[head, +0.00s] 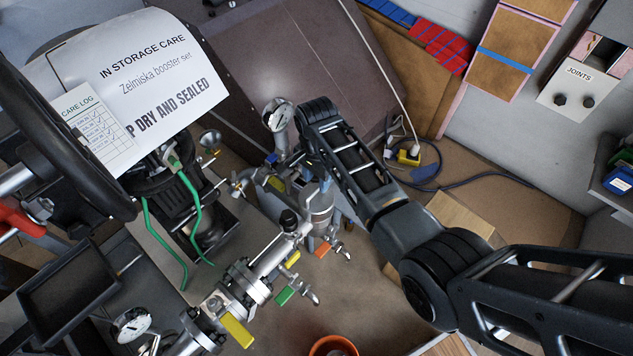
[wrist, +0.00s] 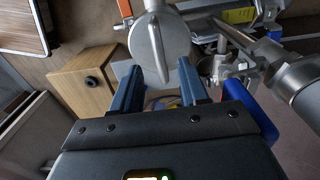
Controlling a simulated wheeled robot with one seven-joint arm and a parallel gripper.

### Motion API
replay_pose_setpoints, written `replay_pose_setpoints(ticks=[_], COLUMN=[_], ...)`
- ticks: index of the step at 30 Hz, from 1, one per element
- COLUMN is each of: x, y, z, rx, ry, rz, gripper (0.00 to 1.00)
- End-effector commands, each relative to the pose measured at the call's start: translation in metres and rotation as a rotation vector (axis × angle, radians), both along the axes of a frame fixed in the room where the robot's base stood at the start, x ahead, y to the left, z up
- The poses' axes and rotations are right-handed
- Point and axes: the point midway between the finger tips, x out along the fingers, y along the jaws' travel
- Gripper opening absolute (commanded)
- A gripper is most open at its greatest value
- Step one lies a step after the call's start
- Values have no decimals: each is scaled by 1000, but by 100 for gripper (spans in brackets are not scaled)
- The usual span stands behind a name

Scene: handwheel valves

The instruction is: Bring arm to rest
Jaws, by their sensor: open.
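My gripper (wrist: 158,88) is open in the wrist view, its two blue fingers apart with nothing seen held between them. A grey round metal body with a raised rib (wrist: 160,48) is just ahead of the fingertips; I cannot tell whether they touch. In the head view my arm reaches from the lower right to the middle, beside the metal pipework (head: 250,285). My gripper is not clearly visible there. A black handwheel (head: 55,145) is at the left, partly cut off by the frame.
Pipework with a pressure gauge (head: 278,115), a yellow lever (head: 237,331) and a green lever (head: 285,295) crowds the space around my arm. A paper sign (head: 160,75) hangs upper left. An orange bucket (head: 333,346) stands at the bottom. A wooden box (wrist: 85,85) shows in the wrist view.

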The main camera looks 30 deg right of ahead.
Motion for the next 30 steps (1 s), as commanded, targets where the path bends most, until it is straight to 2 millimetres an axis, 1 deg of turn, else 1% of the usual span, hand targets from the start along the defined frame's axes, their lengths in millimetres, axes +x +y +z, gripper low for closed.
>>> replay_pose_setpoints(ticks=[1,6,9,12,20,23,26,30], x=[0,0,0,0,0,-3,-13,-39], y=[0,0,0,0,0,0,0,1], z=[11,32,38,40,39,37,27,4], rx=[0,0,0,0,0,0,0,-4], ry=[-2,-1,-1,0,0,-5,-29,-101], rz=[0,-1,-1,0,0,5,29,96], gripper=[44,44,44,44,44,44,44,44])
